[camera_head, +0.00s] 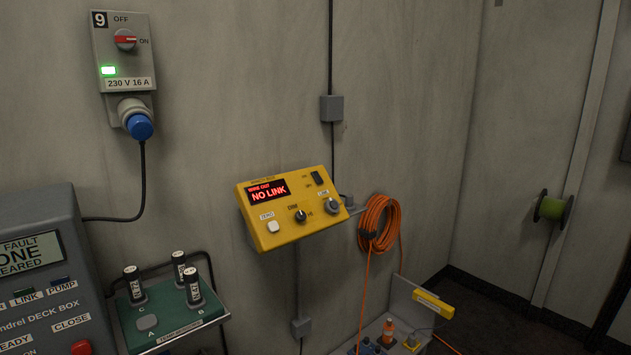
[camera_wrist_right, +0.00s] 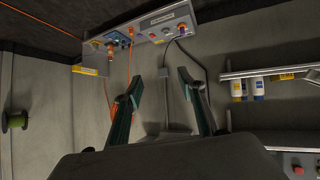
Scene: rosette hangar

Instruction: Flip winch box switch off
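The winch box is a yellow box (camera_head: 290,232) on the wall in the middle of the head view. Its red display (camera_head: 267,190) reads "WIRE OUT" and "NO LINK". A small black switch (camera_head: 317,178) sits at its upper right, with small labels beside it; its position is too small to tell. The box also bears a black knob (camera_head: 300,216), a white button and a round connector. My right gripper (camera_wrist_right: 160,77) is open in the right wrist view, with nothing between its fingers. It does not show in the head view. I cannot make out the winch box in the wrist view. My left gripper is not in view.
A grey socket unit (camera_head: 122,48) with a red switch and green lamp hangs upper left. A grey deck box (camera_head: 35,265) and a green tray (camera_head: 168,318) with black cylinders stand lower left. An orange cable coil (camera_head: 374,222) hangs right of the winch box. Open wall surrounds the box above.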

